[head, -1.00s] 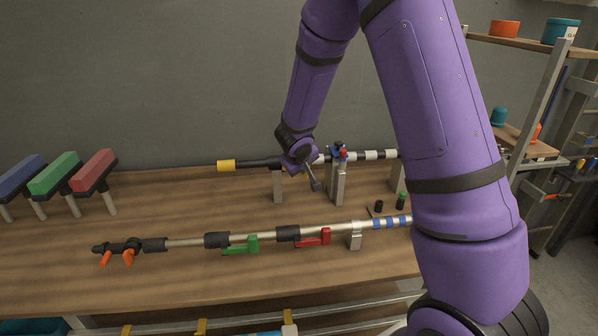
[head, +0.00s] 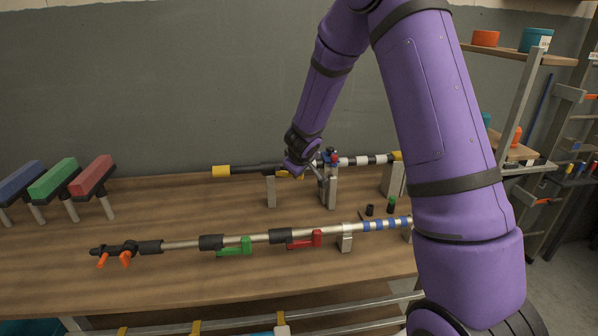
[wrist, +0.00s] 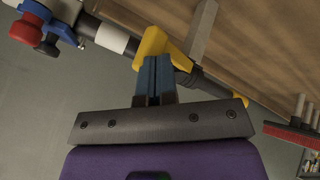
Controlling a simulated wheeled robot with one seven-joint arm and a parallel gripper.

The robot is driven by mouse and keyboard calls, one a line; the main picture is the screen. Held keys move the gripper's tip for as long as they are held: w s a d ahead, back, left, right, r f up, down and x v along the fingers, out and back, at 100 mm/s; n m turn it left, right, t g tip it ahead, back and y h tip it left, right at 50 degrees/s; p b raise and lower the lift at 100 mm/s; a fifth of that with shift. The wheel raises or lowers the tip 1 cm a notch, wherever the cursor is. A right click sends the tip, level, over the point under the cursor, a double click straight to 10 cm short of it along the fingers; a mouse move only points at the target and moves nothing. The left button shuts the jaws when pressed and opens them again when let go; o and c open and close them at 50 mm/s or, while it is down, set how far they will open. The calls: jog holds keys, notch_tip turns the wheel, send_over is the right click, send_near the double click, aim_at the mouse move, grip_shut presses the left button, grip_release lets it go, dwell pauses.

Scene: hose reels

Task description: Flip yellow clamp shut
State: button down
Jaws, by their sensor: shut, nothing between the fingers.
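The yellow clamp (wrist: 152,46) is on the rear dark-and-white pole. In the wrist view it lies across the pole near a white band, just beyond my fingertips. In the head view a small part of the yellow clamp (head: 284,174) shows beside the pole, partly covered by my wrist. My gripper (wrist: 155,66) is shut and empty, its blue-grey fingers against or very close to the clamp; contact is hard to judge. In the head view my gripper (head: 304,166) is at the rear pole, its fingertips mostly hidden. Whether the clamp is fully closed cannot be told.
A blue-and-red knob (head: 330,158) sits on the rear pole beside my gripper, above a metal post (head: 331,192). The front pole carries a green clamp (head: 236,247) and a red clamp (head: 305,241). Bare wood (head: 160,205) lies left.

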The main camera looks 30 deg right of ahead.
jog(key=shift+w+d, duration=0.1)
jog(key=shift+d, duration=0.15)
jog(key=shift+w+a, duration=0.55)
jog(key=shift+w, duration=0.05)
dwell(0.4)
